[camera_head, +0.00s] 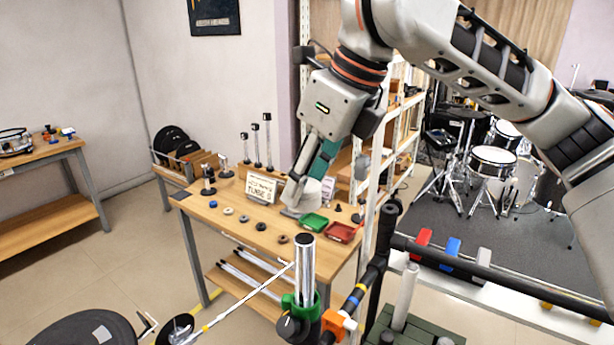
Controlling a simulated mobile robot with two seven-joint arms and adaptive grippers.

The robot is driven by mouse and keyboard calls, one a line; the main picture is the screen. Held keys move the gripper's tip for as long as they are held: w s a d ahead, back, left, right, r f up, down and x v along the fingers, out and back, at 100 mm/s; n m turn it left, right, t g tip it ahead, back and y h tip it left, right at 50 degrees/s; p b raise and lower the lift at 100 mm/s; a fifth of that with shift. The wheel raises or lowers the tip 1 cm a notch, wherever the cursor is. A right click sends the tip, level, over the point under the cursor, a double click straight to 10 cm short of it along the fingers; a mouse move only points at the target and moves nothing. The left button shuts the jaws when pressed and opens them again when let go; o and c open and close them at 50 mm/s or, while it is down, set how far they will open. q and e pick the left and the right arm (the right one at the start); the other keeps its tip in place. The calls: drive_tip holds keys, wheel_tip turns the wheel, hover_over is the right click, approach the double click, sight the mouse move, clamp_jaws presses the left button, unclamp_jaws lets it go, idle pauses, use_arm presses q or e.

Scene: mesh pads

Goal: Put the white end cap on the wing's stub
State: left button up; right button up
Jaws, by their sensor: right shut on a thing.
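My right gripper (297,200) comes down from the upper right and is shut over the workbench. It holds a pale rounded thing, seemingly the white end cap (309,194), partly hidden by the fingers. A black bar (470,266) runs right from a black post. I cannot tell for sure which end is the wing's stub. My left gripper is not in view.
The wooden workbench (225,224) bears small rings, a green tray (314,222), a red tray (341,232), a label card (261,187) and upright rods. A white shelf rack (375,190) stands behind it on the right. A drum kit (492,160) stands farther back.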

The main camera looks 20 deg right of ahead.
sight(302, 238)
drive_tip(key=shift+f, duration=4.5)
drive_tip(key=o, duration=1.1)
drive_tip(key=v, duration=1.2)
drive_tip(key=shift+s+f, duration=0.1)
